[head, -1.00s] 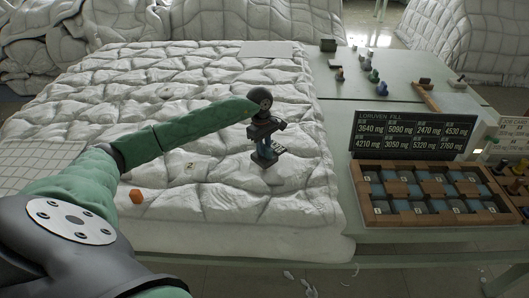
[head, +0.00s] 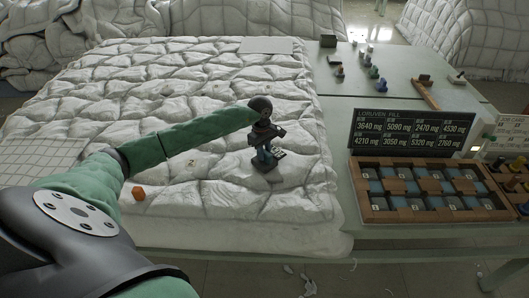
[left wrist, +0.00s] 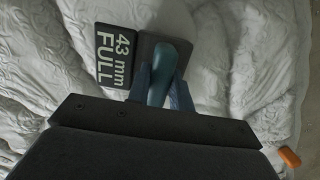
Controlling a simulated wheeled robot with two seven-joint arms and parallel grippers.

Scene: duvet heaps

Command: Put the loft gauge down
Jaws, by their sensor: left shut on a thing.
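The loft gauge (head: 265,162) is a small dark blue-grey piece with a flat dark foot, upright over the quilted white duvet. My left gripper (head: 264,146) is shut on its upper part, from above. In the left wrist view the gauge's rounded teal body (left wrist: 160,72) shows between the fingers, above its dark foot. I cannot tell whether the foot rests on the duvet (head: 215,195). My right gripper is out of view.
An orange block (head: 139,193) lies on the duvet at the front left. On the green table to the right stand a black sign (head: 412,132) headed "LORUVEN FILL" and a wooden compartment tray (head: 358,202). Several small pieces stand farther back. The duvet left of the gauge is mostly clear.

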